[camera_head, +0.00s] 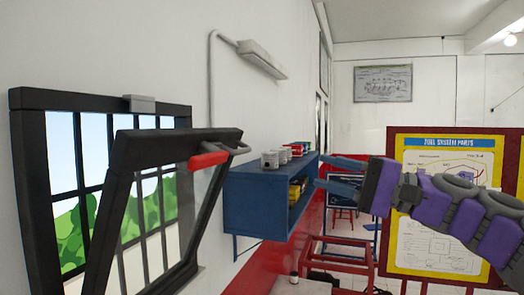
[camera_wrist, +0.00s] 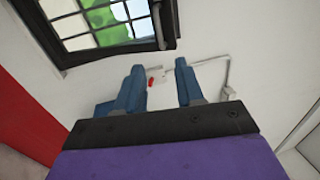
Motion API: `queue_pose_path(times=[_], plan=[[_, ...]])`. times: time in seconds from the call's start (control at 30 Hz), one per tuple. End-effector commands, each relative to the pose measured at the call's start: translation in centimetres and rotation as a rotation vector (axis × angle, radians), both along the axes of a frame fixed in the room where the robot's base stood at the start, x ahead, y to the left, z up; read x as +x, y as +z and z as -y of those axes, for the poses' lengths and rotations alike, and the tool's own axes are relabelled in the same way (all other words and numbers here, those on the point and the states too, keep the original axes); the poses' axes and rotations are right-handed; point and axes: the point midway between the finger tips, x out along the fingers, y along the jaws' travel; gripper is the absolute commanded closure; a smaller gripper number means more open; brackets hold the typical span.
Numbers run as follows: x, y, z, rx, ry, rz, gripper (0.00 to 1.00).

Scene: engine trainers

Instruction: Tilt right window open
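The window has a dark frame (camera_head: 40,103) on the white wall at the left. A dark sash (camera_head: 118,190) leans out from the frame into the room at its top, with a gap between them. A red handle (camera_head: 208,160) with a metal bracket sits at the sash's upper right corner. My gripper (camera_head: 320,172) is open and empty, apart from the handle and to its right. In the wrist view, my gripper (camera_wrist: 158,66) has its two blue fingers spread, with the dark window edge (camera_wrist: 120,50) beyond them. A small red spot shows between the fingers; I cannot tell what it is.
A blue wall shelf (camera_head: 250,205) with several cans stands right of the sash, behind my gripper. A red metal stand (camera_head: 335,249) is on the floor beyond. A yellow-bordered board (camera_head: 398,150) stands behind my arm. A lamp (camera_head: 262,60) hangs on the wall above.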

Motion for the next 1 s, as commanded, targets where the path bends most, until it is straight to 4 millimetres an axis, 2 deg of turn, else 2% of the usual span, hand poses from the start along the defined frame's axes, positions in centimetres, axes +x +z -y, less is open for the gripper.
queue_pose_path(times=[0.7, 1.0], plan=[[4.5, 2.6, -12.2, -0.003, 0.002, -0.004, 0.63], [5.3, 3.2, -14.4, 0.0, -0.001, -0.002, 0.63]])
